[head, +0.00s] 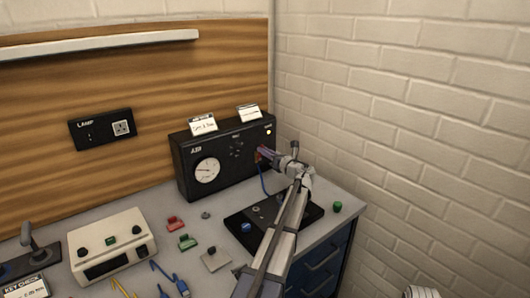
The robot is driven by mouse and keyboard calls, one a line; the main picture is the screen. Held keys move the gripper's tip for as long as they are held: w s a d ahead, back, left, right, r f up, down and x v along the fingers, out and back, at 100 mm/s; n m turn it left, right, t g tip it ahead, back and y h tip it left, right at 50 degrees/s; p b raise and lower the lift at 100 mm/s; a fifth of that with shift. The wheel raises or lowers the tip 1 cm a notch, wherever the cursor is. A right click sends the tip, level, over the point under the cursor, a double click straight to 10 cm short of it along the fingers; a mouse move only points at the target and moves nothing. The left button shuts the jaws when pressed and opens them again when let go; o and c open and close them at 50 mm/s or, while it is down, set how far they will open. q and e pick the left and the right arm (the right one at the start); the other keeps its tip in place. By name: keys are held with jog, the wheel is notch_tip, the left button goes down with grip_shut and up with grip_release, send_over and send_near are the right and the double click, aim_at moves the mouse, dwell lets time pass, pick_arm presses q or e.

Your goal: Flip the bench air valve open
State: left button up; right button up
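The black bench air box (221,185) stands on the bench against the wooden back panel, with a round white gauge (207,170) on its front face. The gripper partly covers that part. Its fingers are too small to tell open from shut, or whether they touch it. My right gripper is not in view.
A black tray (238,218) with small parts lies under my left arm. A beige box (112,245), red (175,223) and green (188,242) pieces and loose cables lie to the left. A blue cable (264,180) hangs below my gripper. A brick wall (420,120) closes the right side.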

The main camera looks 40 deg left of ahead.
pick_arm(q)
grip_shut()
jog(key=shift+s+a+n, duration=0.1)
jog(key=shift+s+n, duration=0.2)
jog(key=shift+n, duration=0.55)
jog(key=shift+s+a+n, duration=0.1)
jog(key=shift+s+n, duration=0.15)
jog(key=shift+n, duration=0.6)
jog(key=o, duration=0.5)
grip_release()
jog(key=shift+o, duration=0.2)
